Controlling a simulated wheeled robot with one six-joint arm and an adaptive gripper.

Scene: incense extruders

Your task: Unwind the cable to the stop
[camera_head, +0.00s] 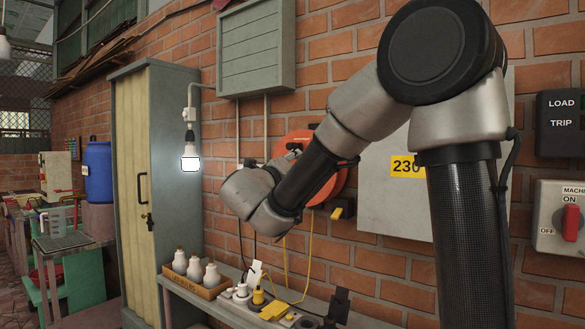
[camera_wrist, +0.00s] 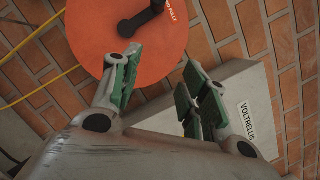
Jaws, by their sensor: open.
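An orange cable reel (camera_head: 331,188) is mounted on the brick wall, partly hidden behind my arm. In the wrist view its round orange face (camera_wrist: 105,28) fills the top, with a black crank handle (camera_wrist: 142,22) and partly cut-off lettering ending in "FULLY". The yellow cable (camera_head: 309,258) hangs below the reel towards the bench; a yellow cable (camera_wrist: 38,88) also runs at the left in the wrist view. My gripper (camera_wrist: 160,75) is open and empty, its green-padded fingers appearing just below the crank in the picture. I cannot tell the gap.
Below the reel, a bench holds a bulb tray (camera_head: 196,283) and a yellow plug (camera_head: 258,296). A grey panel (camera_head: 385,217) and a red switch (camera_head: 571,222) are at right.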

